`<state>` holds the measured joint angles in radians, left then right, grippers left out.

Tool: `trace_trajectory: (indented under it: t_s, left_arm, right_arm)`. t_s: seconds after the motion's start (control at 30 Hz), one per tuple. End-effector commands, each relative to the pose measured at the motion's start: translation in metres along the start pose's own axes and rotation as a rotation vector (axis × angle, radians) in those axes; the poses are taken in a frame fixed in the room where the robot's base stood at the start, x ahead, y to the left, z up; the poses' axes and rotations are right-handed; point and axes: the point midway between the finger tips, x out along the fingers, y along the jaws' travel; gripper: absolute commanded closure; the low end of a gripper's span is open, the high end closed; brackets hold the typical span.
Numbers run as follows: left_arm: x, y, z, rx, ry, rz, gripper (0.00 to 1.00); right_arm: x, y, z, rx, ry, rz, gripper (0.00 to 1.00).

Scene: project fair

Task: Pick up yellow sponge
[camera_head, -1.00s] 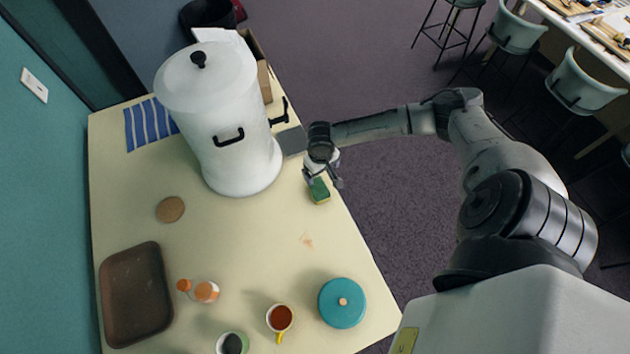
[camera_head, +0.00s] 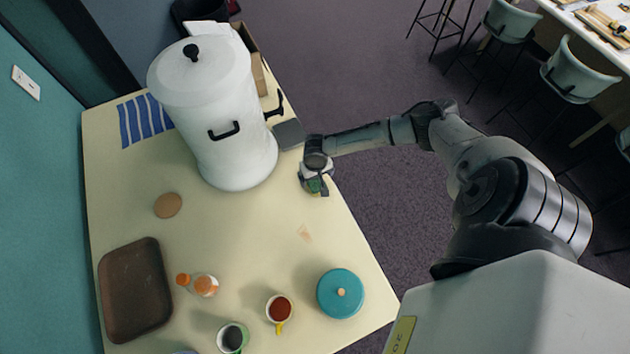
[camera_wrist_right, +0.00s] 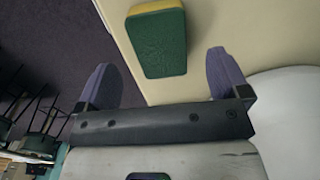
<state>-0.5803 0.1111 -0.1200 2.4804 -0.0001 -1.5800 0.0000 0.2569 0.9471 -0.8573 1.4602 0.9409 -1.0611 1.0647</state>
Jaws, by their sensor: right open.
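The sponge (camera_wrist_right: 158,45) has a green face and yellow edges. It lies on the table in the right wrist view, just beyond and roughly between the two fingers. In the head view only a small green part of the sponge (camera_head: 315,186) shows under my right gripper (camera_head: 314,190), near the table's right edge. My right gripper is open and empty, with its purple-grey fingers apart on either side of the sponge's near end. I cannot tell the exact height of the fingers above the table. My left gripper is not in view.
A large white urn (camera_head: 235,150) stands left of my right gripper, with a grey flat object (camera_head: 289,134) close behind the gripper. A teal lidded pot (camera_head: 335,300), mugs (camera_head: 280,308), a bottle (camera_head: 204,285) and a brown tray (camera_head: 120,300) are nearer. The table's middle is mostly clear.

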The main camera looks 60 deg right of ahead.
Motion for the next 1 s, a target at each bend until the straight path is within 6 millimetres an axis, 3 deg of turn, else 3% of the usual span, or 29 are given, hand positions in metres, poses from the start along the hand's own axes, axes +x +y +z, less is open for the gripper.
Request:
trace_trajectory:
  t_s: [0.5, 0.83, 1.0]
  left_arm:
    - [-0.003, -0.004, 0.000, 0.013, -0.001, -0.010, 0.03]
    - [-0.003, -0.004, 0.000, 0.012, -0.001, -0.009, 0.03]
    - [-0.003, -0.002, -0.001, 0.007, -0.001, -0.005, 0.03]
  right_arm:
    - [0.048, 0.000, -0.007, 0.001, -0.002, 0.001, 0.06]
    - [0.052, 0.000, -0.007, 0.000, -0.001, 0.001, 0.06]
    - [0.052, 0.000, -0.007, 0.000, -0.001, 0.001, 0.21]
